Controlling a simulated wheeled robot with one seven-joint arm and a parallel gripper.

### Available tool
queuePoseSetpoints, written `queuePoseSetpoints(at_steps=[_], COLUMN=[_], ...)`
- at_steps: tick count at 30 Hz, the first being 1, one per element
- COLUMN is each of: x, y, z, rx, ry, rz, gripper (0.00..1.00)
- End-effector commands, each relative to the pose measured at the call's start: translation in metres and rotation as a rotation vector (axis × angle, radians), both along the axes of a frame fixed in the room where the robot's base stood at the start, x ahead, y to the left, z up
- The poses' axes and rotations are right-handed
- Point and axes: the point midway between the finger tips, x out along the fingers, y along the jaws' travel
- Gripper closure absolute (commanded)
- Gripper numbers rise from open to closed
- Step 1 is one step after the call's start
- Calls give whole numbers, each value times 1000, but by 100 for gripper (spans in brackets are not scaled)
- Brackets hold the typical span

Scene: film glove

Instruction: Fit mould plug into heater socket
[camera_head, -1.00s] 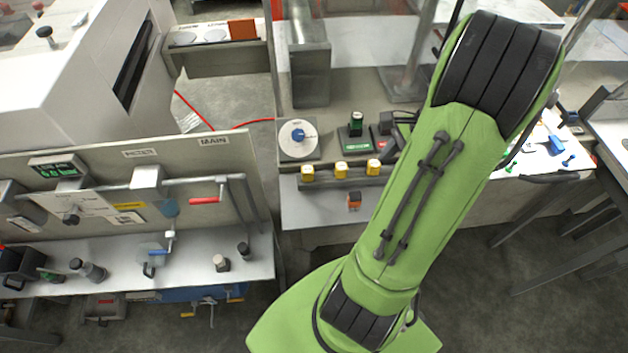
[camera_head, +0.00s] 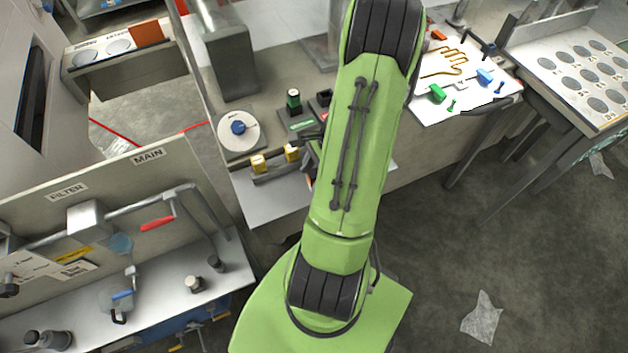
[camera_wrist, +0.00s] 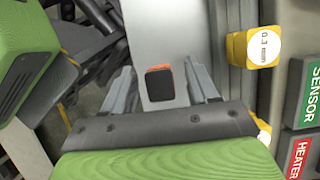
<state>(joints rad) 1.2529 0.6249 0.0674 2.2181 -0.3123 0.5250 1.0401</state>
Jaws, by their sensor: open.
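The mould plug, a dark block with an orange edge (camera_wrist: 160,84), sits on a pale grey surface in the wrist view. My gripper (camera_wrist: 163,78) is open, with one finger on each side of the plug in the picture and visible gaps between. I cannot tell how far the fingertips are above it. The red HEATER label (camera_wrist: 302,160) is at the lower right edge of the wrist view. In the head view the dark heater socket (camera_head: 324,97) stands beside the green-topped sensor unit (camera_head: 293,101). My arm hides the plug and gripper there.
A yellow "0.3 mm" block (camera_wrist: 262,47) stands right of the gripper, and yellow blocks (camera_head: 259,163) line the bench in the head view. A white tool board (camera_head: 465,100) lies to the right.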

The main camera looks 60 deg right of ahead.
Motion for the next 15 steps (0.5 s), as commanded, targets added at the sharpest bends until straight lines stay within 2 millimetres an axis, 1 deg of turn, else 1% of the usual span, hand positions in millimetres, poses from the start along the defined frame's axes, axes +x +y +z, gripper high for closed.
queuePoseSetpoints(at_steps=[1,3,9,11,15], x=[1,2,3,3,3], y=[3,5,5,5,5], z=[-10,-15,-14,-14,-14], rx=[4,1,-1,-1,-1], ry=[2,2,1,1,1], rz=[2,1,0,0,0], gripper=[41,41,41,49,70])
